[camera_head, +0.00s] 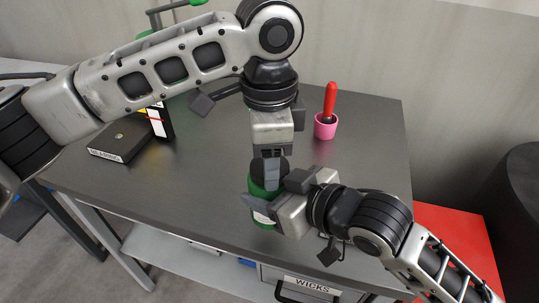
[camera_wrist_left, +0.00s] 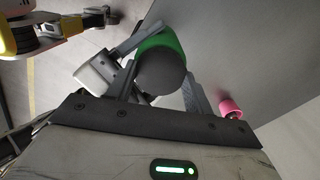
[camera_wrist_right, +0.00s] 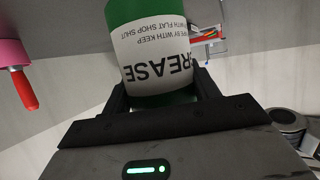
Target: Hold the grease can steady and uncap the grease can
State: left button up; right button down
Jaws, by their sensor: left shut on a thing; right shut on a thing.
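The green grease can (camera_head: 258,187) stands upright near the front of the table, with a dark cap (camera_head: 262,178) on top. My left gripper (camera_head: 270,170) points down from above and is shut on the cap. In the left wrist view the round dark cap (camera_wrist_left: 162,72) sits between its fingers, with the green can (camera_wrist_left: 160,40) behind. My right gripper (camera_head: 262,208) comes in from the right and is shut around the can's body. The right wrist view shows the can (camera_wrist_right: 155,55) between its fingers, its white label reading upside down. The fingers partly hide the can in the head view.
A pink cup (camera_head: 325,129) with a red-handled tool (camera_head: 330,99) stands behind and right of the can. A dark box (camera_head: 120,139) lies at the table's left. A drawer marked WICKS (camera_head: 312,284) is below the front edge. The tabletop around the can is clear.

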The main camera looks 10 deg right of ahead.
pick_arm(q)
jog(key=o, duration=1.1)
jog(key=shift+r, duration=0.1)
